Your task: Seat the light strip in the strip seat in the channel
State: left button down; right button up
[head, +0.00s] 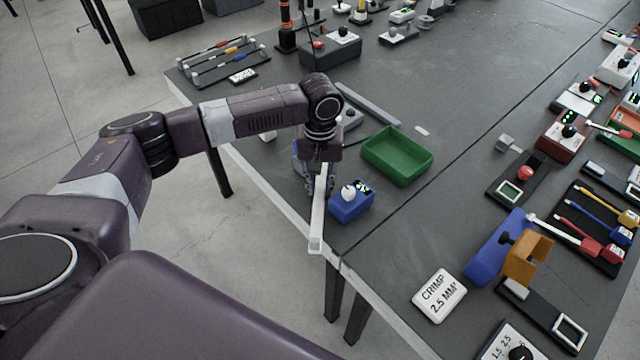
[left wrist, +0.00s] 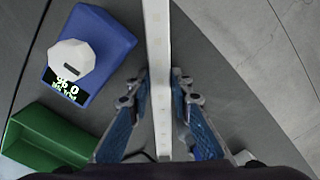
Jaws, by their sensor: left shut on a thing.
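The light strip (head: 317,222) is a long, thin white bar. My left gripper (head: 322,182) is shut on it near the front-left edge of the table. The strip's near end sticks out past the fingers toward the table's edge and appears raised above the top. In the left wrist view the strip (left wrist: 157,40) runs straight up the picture between the blue fingers of the left gripper (left wrist: 159,85). A long grey bar (head: 368,103) lies behind the arm; it may be the channel, but I cannot make out a strip seat. My right gripper is not in view.
A blue box (head: 351,205) with a white knob and display stands just right of the strip. A green tray (head: 398,155) is behind it. A white crimp label block (head: 439,296) lies nearer. Tools and fixtures crowd the right side; the middle of the table is fairly clear.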

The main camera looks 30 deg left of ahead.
pick_arm(q)
jog(key=c, duration=1.7)
grip_release()
jog(key=shift+f, duration=0.1)
jog(key=shift+c, duration=0.2)
